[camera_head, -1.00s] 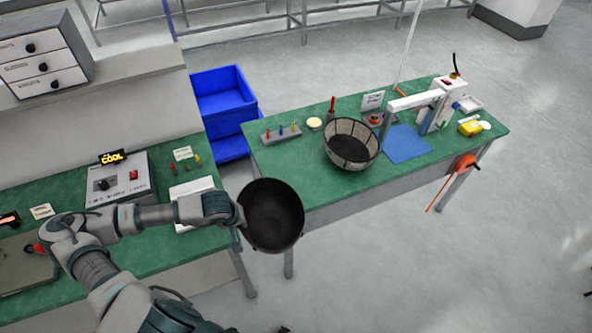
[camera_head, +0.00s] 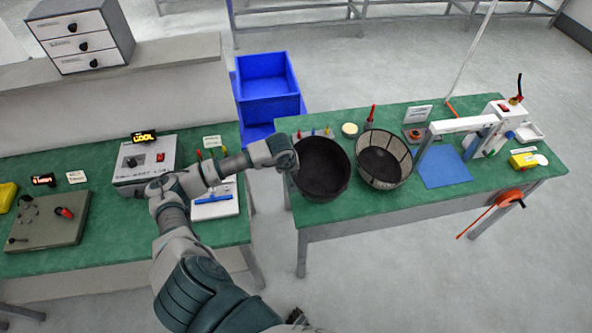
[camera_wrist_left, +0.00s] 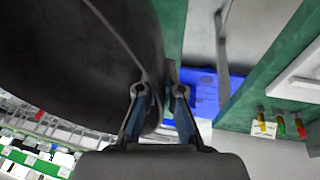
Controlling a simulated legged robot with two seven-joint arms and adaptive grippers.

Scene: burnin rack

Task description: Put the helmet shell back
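The helmet shell is a dark, bowl-like shell (camera_head: 321,168) in the head view, its hollow side facing the camera. My left gripper (camera_head: 291,160) holds it by its left rim. In the left wrist view the shell (camera_wrist_left: 85,65) fills the upper left, and its rim runs between the two fingers of my left gripper (camera_wrist_left: 160,90). The shell appears over the left end of the right green bench (camera_head: 420,195); whether it touches the bench cannot be told. My right gripper is not in view.
A mesh basket (camera_head: 384,160) stands just right of the shell. A blue mat (camera_head: 444,167) and a white press-like device (camera_head: 492,128) are farther right. Blue bins (camera_head: 268,88) stand behind the gap between benches. The left bench holds a control box (camera_head: 145,165).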

